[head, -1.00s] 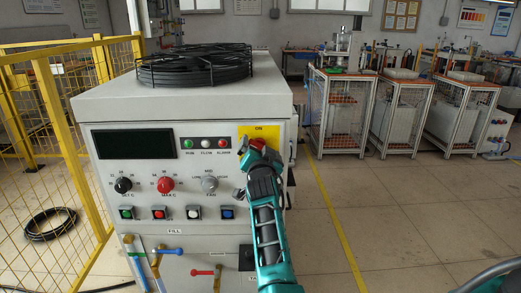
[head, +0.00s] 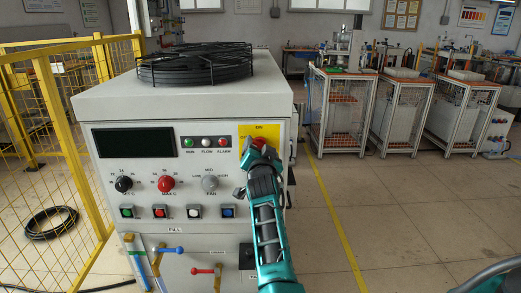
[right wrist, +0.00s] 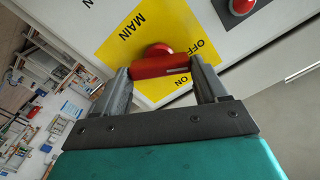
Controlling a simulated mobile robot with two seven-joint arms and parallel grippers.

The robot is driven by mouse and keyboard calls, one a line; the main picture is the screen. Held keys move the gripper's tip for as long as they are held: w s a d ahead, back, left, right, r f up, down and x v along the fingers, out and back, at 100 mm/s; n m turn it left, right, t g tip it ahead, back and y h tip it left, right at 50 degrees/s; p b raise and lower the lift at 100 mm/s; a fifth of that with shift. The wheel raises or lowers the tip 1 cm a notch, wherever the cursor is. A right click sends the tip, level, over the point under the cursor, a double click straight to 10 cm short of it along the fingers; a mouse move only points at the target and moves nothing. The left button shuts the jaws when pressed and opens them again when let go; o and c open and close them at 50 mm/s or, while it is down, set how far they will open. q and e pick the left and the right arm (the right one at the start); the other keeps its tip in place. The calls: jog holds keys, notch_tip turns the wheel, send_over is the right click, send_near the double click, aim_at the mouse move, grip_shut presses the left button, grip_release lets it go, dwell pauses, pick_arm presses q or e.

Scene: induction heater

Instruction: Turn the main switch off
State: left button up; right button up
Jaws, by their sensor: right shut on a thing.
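The main switch is a red rotary handle (right wrist: 160,66) on a yellow plate (head: 273,133) at the upper right of the grey cabinet's front. In the head view the plate reads ON at its top; the wrist view shows MAIN and OFF. My right gripper (right wrist: 161,72) is at the plate, one finger at each end of the red handle, shut on it. In the head view my right gripper (head: 257,155) covers the lower plate and most of the handle. My left gripper is not in view.
The grey cabinet (head: 90,103) carries a black coil (head: 195,68), a dark display (head: 135,143), knobs, square buttons and coloured valve levers. A yellow fence (head: 60,120) stands left.

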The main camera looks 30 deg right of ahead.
jog(key=shift+a+n, duration=0.1)
jog(key=shift+n, duration=2.8)
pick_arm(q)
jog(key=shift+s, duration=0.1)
pick_arm(e)
jog(key=o, duration=1.1)
jog(key=shift+c, duration=0.2)
